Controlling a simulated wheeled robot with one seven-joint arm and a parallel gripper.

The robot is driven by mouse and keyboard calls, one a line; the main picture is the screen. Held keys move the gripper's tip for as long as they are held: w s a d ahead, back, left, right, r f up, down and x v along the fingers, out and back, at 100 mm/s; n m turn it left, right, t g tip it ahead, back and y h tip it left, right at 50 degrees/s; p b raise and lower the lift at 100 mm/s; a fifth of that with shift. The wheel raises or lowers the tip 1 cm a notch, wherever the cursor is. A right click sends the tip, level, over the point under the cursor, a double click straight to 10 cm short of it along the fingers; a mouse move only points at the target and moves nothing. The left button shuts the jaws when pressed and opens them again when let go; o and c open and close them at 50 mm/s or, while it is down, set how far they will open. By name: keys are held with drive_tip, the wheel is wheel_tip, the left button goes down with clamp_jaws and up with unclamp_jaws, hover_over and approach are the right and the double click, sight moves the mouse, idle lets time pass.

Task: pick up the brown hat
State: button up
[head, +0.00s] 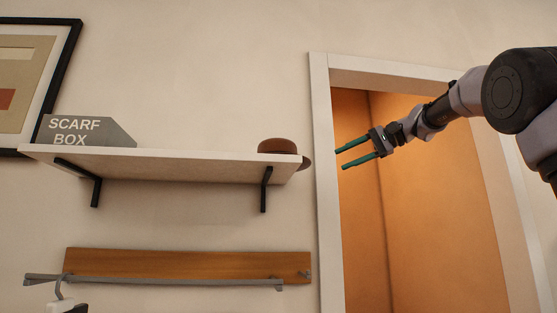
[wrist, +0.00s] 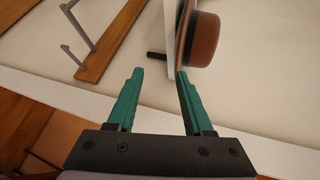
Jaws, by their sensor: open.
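The brown hat (head: 277,146) rests at the right end of the white wall shelf (head: 190,166) in the head view. Part of its brim sticks out past the shelf's end. The hat (wrist: 202,40) also shows at the top of the wrist view, its brim against the shelf board (wrist: 170,40). My gripper (head: 339,159) is open and empty, with two green fingers pointing left toward the shelf end. It is apart from the hat, a short way to its right in the head view. In the wrist view the gripper (wrist: 158,76) has its fingertips just below the shelf end.
A grey scarf box (head: 88,131) stands on the shelf's left part. Black brackets (head: 265,190) hold the shelf. Below is a wooden rail (head: 190,264) with a metal bar. A white door frame (head: 325,180) stands just right of the shelf. The shelf middle is clear.

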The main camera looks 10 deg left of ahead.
drive_tip(key=w+a, duration=0.2)
drive_tip(key=a, duration=0.8)
drive_tip(key=shift+w+a+y, duration=0.2)
drive_tip(key=shift+w+y, duration=0.1)
drive_tip(key=shift+w, duration=0.05)
drive_tip(key=shift+r, duration=0.15)
clamp_jaws()
